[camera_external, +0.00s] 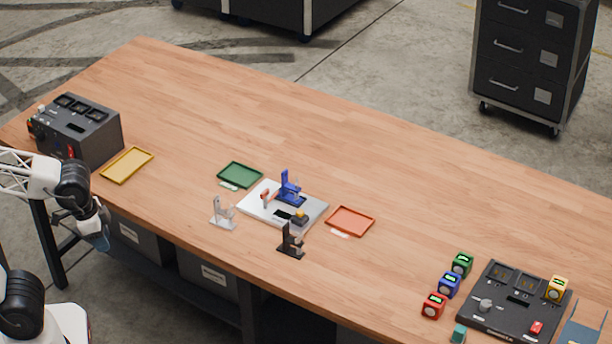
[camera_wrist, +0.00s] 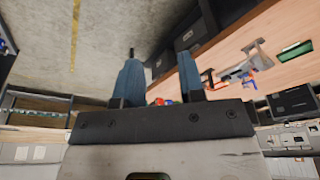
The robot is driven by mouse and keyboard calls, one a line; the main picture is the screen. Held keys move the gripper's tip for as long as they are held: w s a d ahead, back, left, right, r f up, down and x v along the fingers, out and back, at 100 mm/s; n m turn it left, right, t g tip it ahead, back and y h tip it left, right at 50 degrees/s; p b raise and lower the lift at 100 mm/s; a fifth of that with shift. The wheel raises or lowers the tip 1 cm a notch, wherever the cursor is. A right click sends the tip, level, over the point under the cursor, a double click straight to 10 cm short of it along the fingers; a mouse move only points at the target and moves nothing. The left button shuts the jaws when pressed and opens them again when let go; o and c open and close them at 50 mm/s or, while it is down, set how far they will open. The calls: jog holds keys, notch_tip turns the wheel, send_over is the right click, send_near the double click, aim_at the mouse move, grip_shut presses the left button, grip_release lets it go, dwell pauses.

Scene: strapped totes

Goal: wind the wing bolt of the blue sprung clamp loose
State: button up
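The blue sprung clamp (camera_external: 289,188) stands upright on a silver plate (camera_external: 258,211) in the middle of the bench. A small red part (camera_external: 266,195) is to its left on the plate; I cannot tell whether it belongs to the clamp. The wing bolt is too small to make out. My gripper (camera_external: 103,240) hangs at the bench's front left edge, well away from the clamp. In the wrist view my gripper (camera_wrist: 160,72) has its two blue fingers wide apart with nothing held between them.
A grey clamp (camera_external: 223,213) and a black clamp (camera_external: 291,241) stand in front of the plate. Green (camera_external: 240,174), orange (camera_external: 350,221) and yellow (camera_external: 127,165) trays lie around. A dark box (camera_external: 78,132) stands left; a black panel (camera_external: 513,300) and coloured cubes stand right. The bench's back is clear.

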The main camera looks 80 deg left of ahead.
jog(key=shift+c, duration=0.3)
jog(key=w+a+r+m, duration=0.2)
jog(key=w+a+m, duration=0.15)
jog(key=w, duration=0.65)
jog(key=w+a+r+m+g, duration=0.1)
jog(key=w+a+m, duration=0.25)
jog(key=w, duration=0.65)
jog(key=w+a+r+m, duration=0.25)
jog(key=w+a, duration=0.25)
jog(key=w, duration=0.5)
jog(key=w+a+f+m, duration=0.3)
jog(key=w+a+f, duration=0.2)
jog(key=w+a, duration=0.2)
jog(key=w+a+f+m+g, duration=0.1)
jog(key=w+a+f+m, duration=0.3)
jog(key=w+a, duration=0.3)
jog(key=w+a+f+m, duration=0.4)
jog(key=w+a+f, duration=0.2)
jog(key=w, duration=0.5)
jog(key=shift+w+a+g, duration=0.15)
jog(key=shift+w+a, duration=0.05)
jog(key=shift+a, duration=0.35)
jog(key=shift+w+a+g, duration=0.15)
jog(key=shift+a, duration=0.4)
jog(key=shift+w+a+f, duration=0.15)
jog(key=shift+f, duration=0.15)
